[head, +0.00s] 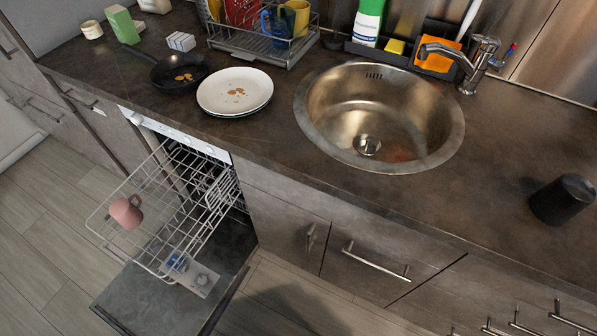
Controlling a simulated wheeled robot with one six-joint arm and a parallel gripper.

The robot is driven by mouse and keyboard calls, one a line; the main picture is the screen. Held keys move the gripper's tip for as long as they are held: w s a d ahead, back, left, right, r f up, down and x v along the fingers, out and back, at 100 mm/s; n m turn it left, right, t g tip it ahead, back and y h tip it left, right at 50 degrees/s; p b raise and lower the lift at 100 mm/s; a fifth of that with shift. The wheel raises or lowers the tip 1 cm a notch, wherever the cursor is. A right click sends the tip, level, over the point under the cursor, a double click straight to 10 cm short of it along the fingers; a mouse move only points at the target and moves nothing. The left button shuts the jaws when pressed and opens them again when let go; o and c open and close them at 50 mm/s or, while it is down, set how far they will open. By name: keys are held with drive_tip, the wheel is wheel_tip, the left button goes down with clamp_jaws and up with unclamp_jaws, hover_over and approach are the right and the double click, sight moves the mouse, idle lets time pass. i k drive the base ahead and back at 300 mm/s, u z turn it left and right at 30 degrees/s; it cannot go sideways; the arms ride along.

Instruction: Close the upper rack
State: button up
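The upper rack (165,206) of the dishwasher is a white wire basket. It is pulled far out of the opening, above the dishwasher's lowered door (225,277). A pink mug (126,211) lies in the rack near its outer left end. The rack's inner end reaches into the dishwasher opening below the counter. My gripper is not in view.
The dark counter (270,125) carries a black pan (178,73), dirty white plates (235,92), a dish rack (265,40) and a dark cup (563,200). A round metal sink (380,115) is in the middle. Drawer handles (375,262) stick out below.

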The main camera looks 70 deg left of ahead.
sight(107, 218)
drive_tip(key=u, duration=3.5)
drive_tip(key=k, duration=0.15)
drive_tip(key=z, duration=0.2)
